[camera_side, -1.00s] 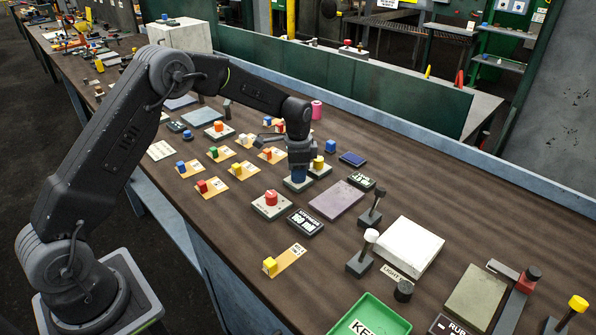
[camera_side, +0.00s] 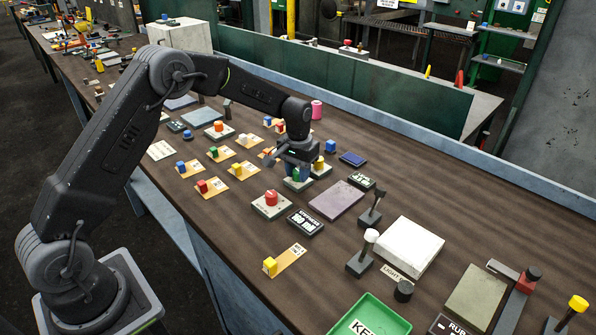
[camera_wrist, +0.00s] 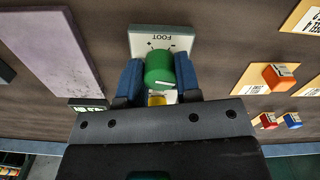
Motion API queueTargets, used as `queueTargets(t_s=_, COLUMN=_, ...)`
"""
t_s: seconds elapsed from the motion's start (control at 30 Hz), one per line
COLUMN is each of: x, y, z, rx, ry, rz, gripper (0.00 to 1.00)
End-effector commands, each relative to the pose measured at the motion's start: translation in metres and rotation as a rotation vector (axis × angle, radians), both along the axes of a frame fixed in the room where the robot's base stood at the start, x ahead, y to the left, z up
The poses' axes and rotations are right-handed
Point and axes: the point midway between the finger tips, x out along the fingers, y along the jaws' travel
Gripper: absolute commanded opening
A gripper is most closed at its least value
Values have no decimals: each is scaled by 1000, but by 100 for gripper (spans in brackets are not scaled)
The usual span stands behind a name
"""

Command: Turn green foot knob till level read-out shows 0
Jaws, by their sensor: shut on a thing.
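The green foot knob (camera_wrist: 160,68) has a white pointer line and stands on a pale plate marked FOOT (camera_wrist: 150,40) in the wrist view. My gripper (camera_wrist: 160,76) has its blue fingers closed on either side of the knob. In the side view my gripper (camera_side: 298,173) is low over the plate, and a little green shows between the fingers. A small dark read-out (camera_side: 361,181) with pale digits lies to the right; it also shows in the wrist view (camera_wrist: 89,105). I cannot read its digits, nor tell whether it is the level read-out.
A red knob (camera_side: 271,198) on a plate and another dark read-out (camera_side: 305,222) lie in front. A flat purple plate (camera_side: 338,200) lies to the right. Several coloured blocks on orange cards are at the left.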

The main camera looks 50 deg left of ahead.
Motion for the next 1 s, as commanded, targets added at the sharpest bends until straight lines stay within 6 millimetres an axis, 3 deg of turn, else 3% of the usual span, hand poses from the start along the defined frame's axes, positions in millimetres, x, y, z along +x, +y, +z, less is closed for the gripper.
queueTargets(t_s=0.4, x=1, y=0, z=1, rx=1, ry=-2, rz=289, gripper=7)
queueTargets(t_s=1.0, x=1, y=0, z=1, rx=1, ry=-2, rz=384, gripper=7)
